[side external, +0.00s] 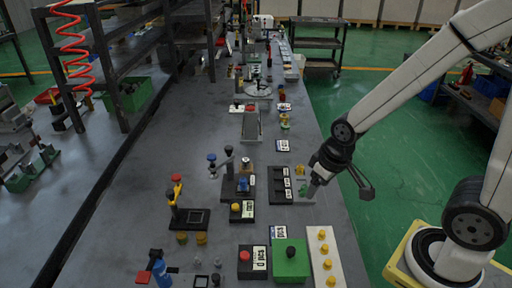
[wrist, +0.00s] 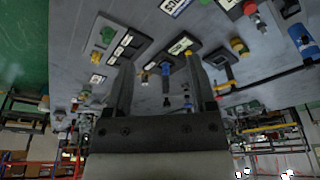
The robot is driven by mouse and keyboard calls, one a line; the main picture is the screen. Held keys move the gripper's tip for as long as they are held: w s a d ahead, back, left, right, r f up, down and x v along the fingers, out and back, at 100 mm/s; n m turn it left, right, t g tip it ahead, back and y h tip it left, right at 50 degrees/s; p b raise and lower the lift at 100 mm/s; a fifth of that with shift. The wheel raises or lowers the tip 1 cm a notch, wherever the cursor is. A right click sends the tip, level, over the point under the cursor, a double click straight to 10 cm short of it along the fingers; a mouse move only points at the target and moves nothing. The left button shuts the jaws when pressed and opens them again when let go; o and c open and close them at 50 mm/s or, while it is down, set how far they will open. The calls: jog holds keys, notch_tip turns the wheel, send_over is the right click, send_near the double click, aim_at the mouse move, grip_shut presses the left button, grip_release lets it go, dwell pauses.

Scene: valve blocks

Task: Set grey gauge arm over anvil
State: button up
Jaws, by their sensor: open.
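The gauge stand (side external: 229,168) in the side external view has a dark post on a black base (side external: 236,189). A grey arm (side external: 220,168) reaches from the post to the left, under a blue knob (side external: 211,157). A small light round piece (side external: 246,163), possibly the anvil, stands on the base right of the post; the arm points away from it. My gripper (side external: 309,190) is open and empty, right of the stand beside a black tray. In the wrist view my gripper (wrist: 161,60) frames the stand's blue knob (wrist: 166,70) from a distance.
The black slotted tray (side external: 281,184) lies between my gripper and the stand. A green block (side external: 290,263) and a white strip with yellow knobs (side external: 323,255) lie in front.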

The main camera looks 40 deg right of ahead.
dwell(0.5)
jog(key=n+t+y, duration=0.2)
jog(key=n+t, duration=0.1)
jog(key=t, duration=0.6)
send_near(232, 148)
jog(key=shift+w+d+f+n+t+y, duration=0.25)
jog(key=shift+w+f+n+t+y, duration=0.15)
jog(key=shift+f+t+y, duration=0.5)
jog(key=shift+w+d+f+n+t+y, duration=0.35)
jog(key=shift+f+t+y, duration=0.2)
jog(key=shift+f+y, duration=0.5)
jog(key=shift+w+d+f+n+t+y, duration=0.2)
jog(key=shift+w+f+n+t+y, duration=0.25)
jog(key=shift+f+t+y, duration=0.5)
jog(key=shift+w+a+r, duration=0.1)
jog(key=shift+r, duration=0.1)
jog(key=shift+x, duration=3.75)
